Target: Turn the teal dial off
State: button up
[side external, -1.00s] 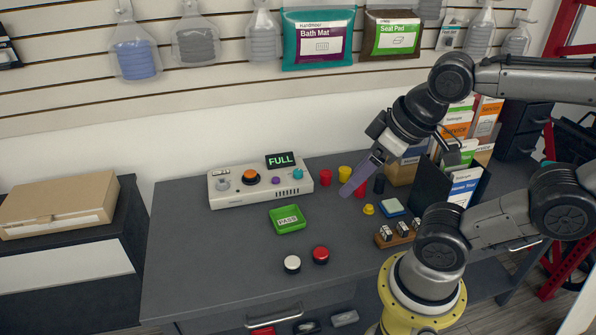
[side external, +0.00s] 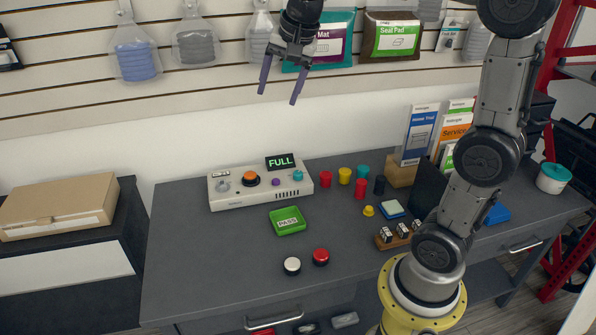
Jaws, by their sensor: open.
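The teal dial (side external: 298,175) is a small round knob at the right end of the pale control box (side external: 240,201) on the desk. The direction it points is too small to tell. A display (side external: 280,161) on the box's back edge reads FULL in green. My gripper (side external: 278,98) is open and empty, fingers pointing down. It is high above the desk in the picture, over the box, and touches nothing.
The box also carries a grey knob (side external: 222,186), an orange button (side external: 250,179) and a purple knob (side external: 276,182). Right of it stand red, yellow, teal and black cylinders (side external: 344,175). A green PASS tray (side external: 288,221) lies in front.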

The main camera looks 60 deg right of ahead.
jog(key=w+d+f+m+g, duration=0.1)
jog(key=w+d+f+m, duration=0.25)
jog(key=w+d, duration=0.25)
jog(key=m+g+y, duration=0.1)
jog(key=m+g, duration=0.2)
send_over(298, 172)
notch_tip(298, 172, down, 21)
notch_tip(298, 172, down, 13)
jog(key=shift+a+f, duration=0.1)
jog(key=shift+f, duration=0.05)
grip_shut()
